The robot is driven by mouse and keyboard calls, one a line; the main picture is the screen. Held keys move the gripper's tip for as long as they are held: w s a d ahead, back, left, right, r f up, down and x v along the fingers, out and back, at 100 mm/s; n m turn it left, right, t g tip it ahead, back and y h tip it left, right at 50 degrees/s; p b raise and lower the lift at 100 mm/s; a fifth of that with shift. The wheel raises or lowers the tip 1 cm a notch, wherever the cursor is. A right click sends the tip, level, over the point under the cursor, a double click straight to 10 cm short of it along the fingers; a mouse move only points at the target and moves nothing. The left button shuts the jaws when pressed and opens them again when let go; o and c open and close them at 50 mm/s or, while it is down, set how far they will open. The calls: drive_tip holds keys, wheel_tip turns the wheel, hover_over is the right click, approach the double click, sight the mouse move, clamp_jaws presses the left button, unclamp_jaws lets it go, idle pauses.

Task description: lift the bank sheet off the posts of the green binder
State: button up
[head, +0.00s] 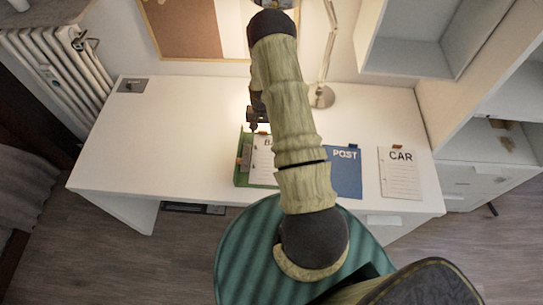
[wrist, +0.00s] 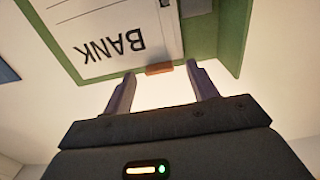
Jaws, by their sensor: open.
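The bank sheet (head: 262,165) lies on the green binder (head: 241,178) on the desk; my arm hides its right part in the head view. In the wrist view the white sheet (wrist: 95,30) reads BANK upside down, with the green binder (wrist: 226,35) around it. An orange-brown tab (wrist: 158,69) sticks out from the sheet's lettered edge. My gripper (wrist: 160,71) is open, its two fingertips on either side of the tab with gaps showing. The posts cannot be made out clearly.
A blue binder marked POST (head: 346,180) and a CAR sheet (head: 400,178) with a tab lie to the right. A lamp base (head: 321,97) stands at the back. A small grey plate (head: 132,86) is at the back left corner. The desk's left half is clear.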

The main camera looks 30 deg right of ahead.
drive_tip(key=shift+f, duration=0.5)
drive_tip(key=c, duration=1)
